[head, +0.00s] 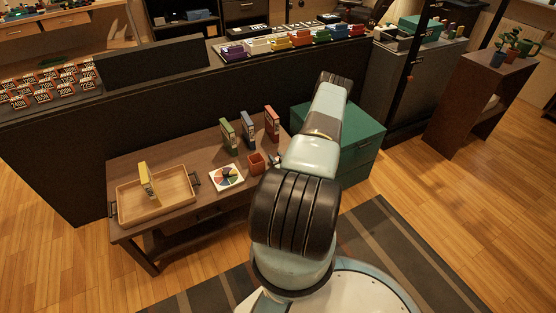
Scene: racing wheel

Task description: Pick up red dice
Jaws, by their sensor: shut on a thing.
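I cannot make out the red dice in the head view. A small grey and dark part of my gripper (272,160) seems to show at the left edge of my arm, low over the right end of the brown table (200,154). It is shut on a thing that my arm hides. A reddish-brown cup-like box (256,165) stands on the table just left of it. My raised arm covers the rest of the gripper and this end of the table.
Green (228,135), blue (248,130) and red (272,124) upright boxes stand at the table's back. A colour-wheel card (226,177) lies in front. A wooden tray (165,210) holds a yellow box (145,180). A green cabinet (362,148) stands right.

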